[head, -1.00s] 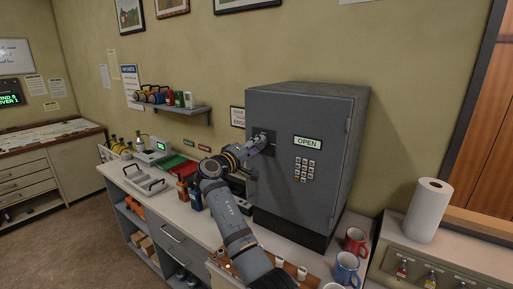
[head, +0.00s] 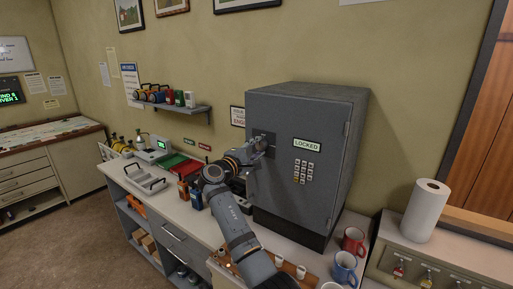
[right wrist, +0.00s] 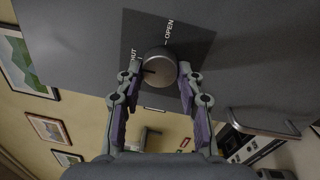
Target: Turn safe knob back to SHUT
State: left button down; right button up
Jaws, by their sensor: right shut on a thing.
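The grey safe (head: 310,195) stands on the counter with its door closed. Its small display (head: 306,145) reads LOCKED. The round metal knob (right wrist: 160,66) sits on a dark plate (right wrist: 190,42) marked OPEN and SHUT, the latter partly covered. The dark mark on the knob points toward the SHUT side. My right gripper (right wrist: 164,76) is shut on the knob, one finger on each side. In the head view my right gripper (head: 262,147) hides most of the knob. My left gripper is not in view.
A keypad (head: 303,171) is on the safe door right of the knob. A red mug (head: 353,241) and a blue mug (head: 345,268) stand right of the safe. A paper towel roll (head: 428,211) is farther right. Bottles and trays crowd the counter on the left.

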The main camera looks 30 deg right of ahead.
dwell(0.4)
jog(key=o, duration=1.2)
jog(key=shift+c, duration=0.2)
jog(key=v, duration=0.7)
jog(key=shift+a, duration=0.25)
jog(key=shift+d+f, duration=0.1)
jog(key=shift+f, duration=0.05)
jog(key=shift+s, duration=0.1)
